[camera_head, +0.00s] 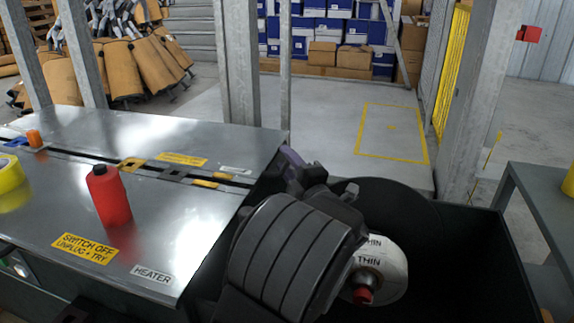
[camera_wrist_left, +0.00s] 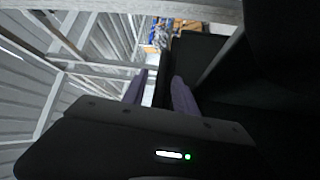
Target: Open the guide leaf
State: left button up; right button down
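My left gripper (camera_head: 296,164) is by the right end of the metal table, above the edge of a black-walled enclosure. Its purple fingers show apart in the left wrist view (camera_wrist_left: 158,88). The upright edge of a dark panel (camera_wrist_left: 166,60) appears between the fingers, with a bright gap beside the left finger. I cannot tell whether this panel is the guide leaf or whether a finger touches it. No part is clearly identifiable as the guide leaf. My dark ribbed arm hides much of the enclosure. My right gripper is not in view.
The metal table (camera_head: 180,140) carries a red bottle (camera_head: 109,195), yellow tape roll (camera_head: 10,173) and orange item (camera_head: 34,138). A white part marked THIN (camera_head: 393,262) sits in the black enclosure (camera_head: 480,250). A steel post (camera_head: 240,65) stands behind; a grey bench (camera_head: 545,190) is right.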

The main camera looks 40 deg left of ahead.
pick_arm(q)
grip_shut()
dwell(0.3)
dwell(1.1)
